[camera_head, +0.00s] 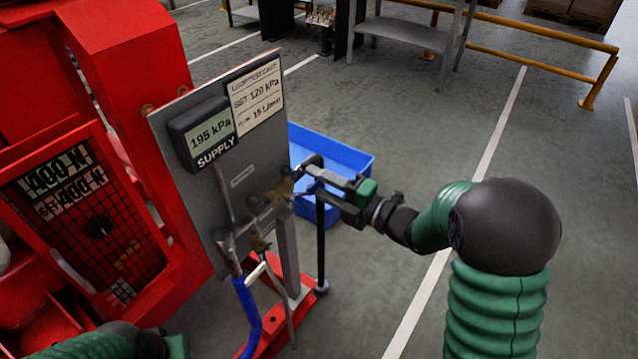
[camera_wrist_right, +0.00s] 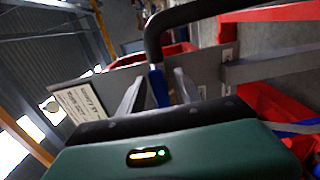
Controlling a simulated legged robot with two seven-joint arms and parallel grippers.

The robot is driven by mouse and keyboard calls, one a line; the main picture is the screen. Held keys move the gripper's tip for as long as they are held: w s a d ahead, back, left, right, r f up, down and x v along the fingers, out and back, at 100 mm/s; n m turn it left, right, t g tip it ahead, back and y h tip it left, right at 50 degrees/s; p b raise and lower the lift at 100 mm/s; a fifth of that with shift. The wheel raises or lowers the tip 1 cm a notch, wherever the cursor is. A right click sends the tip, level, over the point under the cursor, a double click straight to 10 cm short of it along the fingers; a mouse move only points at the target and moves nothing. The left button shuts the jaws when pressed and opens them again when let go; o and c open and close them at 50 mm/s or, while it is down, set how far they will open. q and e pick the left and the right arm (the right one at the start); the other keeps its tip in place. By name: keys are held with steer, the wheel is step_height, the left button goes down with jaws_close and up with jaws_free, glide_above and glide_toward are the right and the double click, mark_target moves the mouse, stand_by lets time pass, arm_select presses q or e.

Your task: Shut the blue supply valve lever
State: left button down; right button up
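A grey panel (camera_head: 245,165) carries a supply display (camera_head: 208,137) reading 195 kPa. Brass pipe fittings (camera_head: 272,198) stand out at its right edge. My right gripper (camera_head: 306,180) is at these fittings, its fingers toward the panel. In the right wrist view a blue bar (camera_wrist_right: 159,88), likely the supply valve lever, shows between the two fingers, with a gap on each side. The fingers are open. In the head view the gripper hides this lever. My left gripper (camera_head: 165,346) is only partly in view at the bottom edge; its fingers are hidden.
A white-handled lever (camera_head: 256,272) and a blue hose (camera_head: 247,315) are below the fittings. A dark upright post (camera_head: 321,240) stands close under my right gripper. A blue crate (camera_head: 350,160) is on the floor behind. The red machine (camera_head: 120,60) fills the left. The right floor is clear.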

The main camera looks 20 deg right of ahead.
steer(key=c, duration=0.9)
jaws_close()
steer(key=shift+s+f, duration=0.1)
steer(key=shift+f, duration=0.1)
